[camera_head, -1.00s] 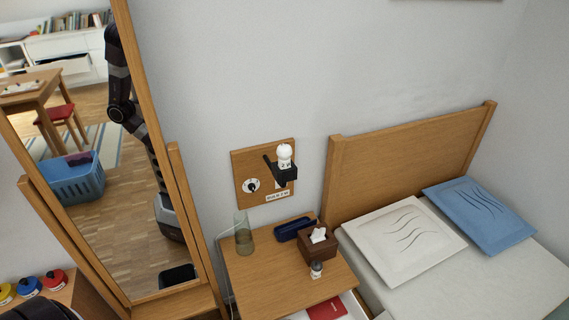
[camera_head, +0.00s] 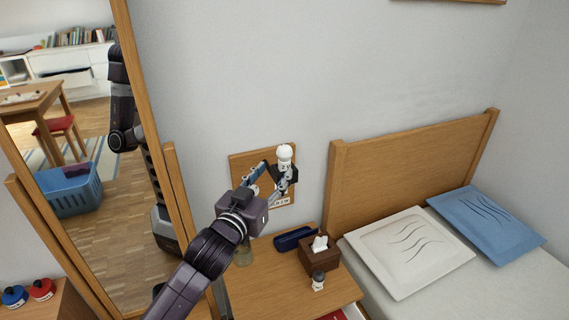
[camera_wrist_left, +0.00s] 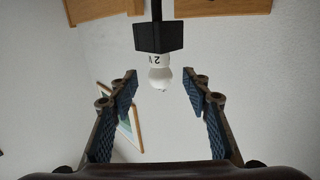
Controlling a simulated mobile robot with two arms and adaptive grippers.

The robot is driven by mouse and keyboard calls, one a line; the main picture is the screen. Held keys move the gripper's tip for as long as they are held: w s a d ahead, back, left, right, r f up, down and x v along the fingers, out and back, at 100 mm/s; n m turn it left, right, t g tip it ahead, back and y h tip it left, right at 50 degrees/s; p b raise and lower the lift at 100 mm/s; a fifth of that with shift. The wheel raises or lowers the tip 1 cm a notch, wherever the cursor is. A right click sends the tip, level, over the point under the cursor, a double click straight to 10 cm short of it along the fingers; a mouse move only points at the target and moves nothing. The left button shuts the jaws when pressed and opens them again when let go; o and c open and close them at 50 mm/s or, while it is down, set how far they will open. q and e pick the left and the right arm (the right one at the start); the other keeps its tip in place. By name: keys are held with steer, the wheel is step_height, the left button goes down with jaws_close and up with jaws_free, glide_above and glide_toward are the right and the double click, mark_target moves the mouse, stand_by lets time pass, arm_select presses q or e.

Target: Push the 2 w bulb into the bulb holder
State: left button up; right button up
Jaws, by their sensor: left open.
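The white bulb (camera_head: 285,154), marked "2 W", stands upright in the black bulb holder (camera_head: 291,174) on the wooden wall board (camera_head: 239,162). In the left wrist view the picture is inverted: the bulb (camera_wrist_left: 160,70) shows below the holder (camera_wrist_left: 158,37). My left gripper (camera_head: 275,175) is open and empty in front of the board, close to the holder. In the wrist view its fingers lie to either side of the bulb, with gaps on both sides. I cannot tell how deep the bulb sits. My right gripper is not in view.
The nightstand (camera_head: 265,286) below carries a tissue box (camera_head: 319,259), a dark blue tray (camera_head: 294,238), a small bottle (camera_head: 318,281) and a glass vase (camera_head: 244,254) partly behind my arm. A framed mirror stands left; the bed's headboard (camera_head: 400,180) is right.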

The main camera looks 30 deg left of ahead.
arm_select(q)
steer(key=w, duration=0.2)
steer(key=w+r+p, duration=0.1)
steer(key=w, duration=0.1)
steer(key=w+r+p, duration=0.1)
steer(key=w, duration=0.2)
steer(key=shift+a, duration=0.25)
steer(key=shift+w+f, duration=0.15)
steer(key=shift+w, duration=0.3)
jaws_close()
step_height(320, 180, up, 19)
steer(key=p, duration=0.8)
glide_above(282, 156)
steer(key=w, duration=0.2)
step_height(282, 156, down, 10)
steer(key=shift+s+a, duration=0.1)
steer(key=shift+s, duration=0.05)
steer(key=shift+f, duration=0.25)
